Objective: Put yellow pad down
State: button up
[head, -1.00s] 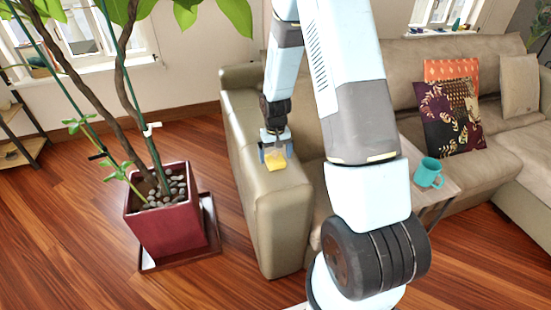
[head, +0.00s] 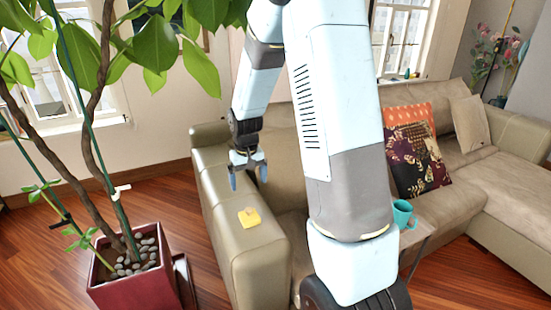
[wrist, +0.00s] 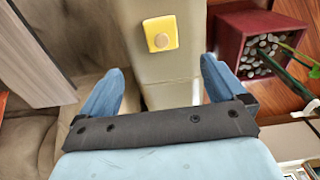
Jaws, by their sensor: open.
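The yellow pad (head: 249,217) lies on top of the beige sofa's left armrest (head: 262,243). A small tan knob or block sits on the pad. In the wrist view the pad (wrist: 160,33) rests flat on the armrest, beyond the fingertips and clear of both. My gripper (head: 249,180) is open and empty, above the armrest and behind the pad in the head view. Its two blue fingers (wrist: 160,85) are spread wide in the wrist view, with bare armrest between them.
A potted plant in a red square pot (head: 137,283) stands left of the armrest, its leaves reaching up near my arm. A teal mug (head: 403,213) stands on a small table, partly hidden by my arm. Patterned cushions (head: 417,160) lie on the sofa.

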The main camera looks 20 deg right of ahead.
jog(key=s+r+t, duration=0.1)
jog(key=s+r, duration=0.4)
jog(key=r, duration=0.3)
jog(key=s+r+t, duration=0.1)
jog(key=s+r, duration=0.4)
jog(key=r, duration=0.3)
jog(key=s+r+t, duration=0.1)
jog(key=s+r, duration=0.3)
jog(key=s, duration=0.4)
jog(key=s+r+t, duration=0.2)
jog(key=s+r, duration=0.3)
jog(key=s, duration=0.3)
jog(key=shift+s+r, duration=0.15)
jog(key=shift+s, duration=0.25)
jog(key=shift+d, duration=0.15)
